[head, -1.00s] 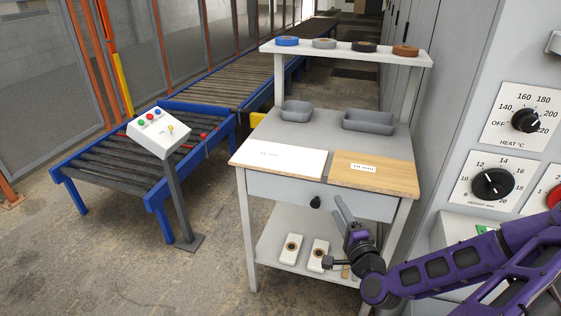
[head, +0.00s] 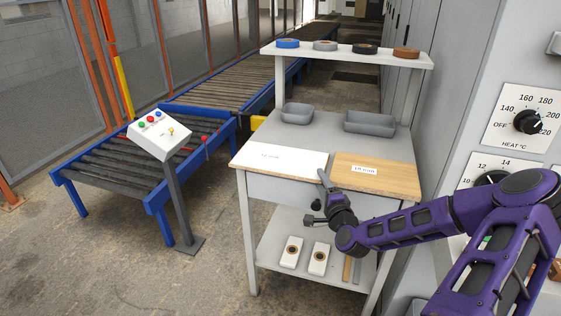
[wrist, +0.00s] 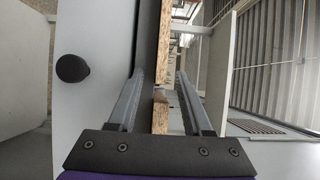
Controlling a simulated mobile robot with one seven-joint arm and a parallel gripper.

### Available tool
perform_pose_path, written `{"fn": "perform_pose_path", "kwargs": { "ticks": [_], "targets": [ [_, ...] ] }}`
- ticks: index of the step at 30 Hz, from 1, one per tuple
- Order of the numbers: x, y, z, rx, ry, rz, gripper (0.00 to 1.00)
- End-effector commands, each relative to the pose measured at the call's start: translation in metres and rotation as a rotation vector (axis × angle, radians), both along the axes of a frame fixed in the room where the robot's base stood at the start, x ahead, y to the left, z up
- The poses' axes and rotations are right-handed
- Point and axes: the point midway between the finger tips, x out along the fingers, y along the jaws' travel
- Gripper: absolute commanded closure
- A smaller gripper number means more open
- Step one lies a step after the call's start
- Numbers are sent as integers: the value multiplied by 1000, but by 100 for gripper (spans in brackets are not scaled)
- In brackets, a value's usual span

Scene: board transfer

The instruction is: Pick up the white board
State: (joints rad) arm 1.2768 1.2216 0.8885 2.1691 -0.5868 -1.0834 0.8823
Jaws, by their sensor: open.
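The white board (head: 280,158) lies flat on the left of the bench top, with small print on it. A brown wooden board (head: 375,175) with a white label lies flat to its right. My gripper (head: 323,178) is open at the front edge of the bench, close to where the two boards meet. In the wrist view its two fingers (wrist: 161,74) stand apart, with chipboard edges (wrist: 161,112) in line with the gap between them. I cannot tell which edge belongs to the white board, or whether the fingers touch anything.
The bench drawer has a black knob (wrist: 72,68) to the left in the wrist view. Grey trays (head: 369,123) stand behind the boards. Tape rolls (head: 325,45) sit on the upper shelf. White blocks (head: 291,252) lie on the lower shelf. A control panel (head: 159,134) stands left.

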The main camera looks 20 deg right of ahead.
Motion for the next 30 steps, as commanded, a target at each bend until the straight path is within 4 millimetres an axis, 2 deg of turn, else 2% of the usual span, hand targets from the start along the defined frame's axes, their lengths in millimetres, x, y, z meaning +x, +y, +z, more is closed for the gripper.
{"fn": "perform_pose_path", "kwargs": {
  "ticks": [6, 12, 15, 30],
  "targets": [
    [1, 0, 0, 0, 0, 0, 50],
    [0, 0, 0, 0, 0, 0, 86],
    [0, 0, 0, 0, 0, 0, 100],
    [0, 0, 0, 0, 0, 0, 100]
  ]
}}
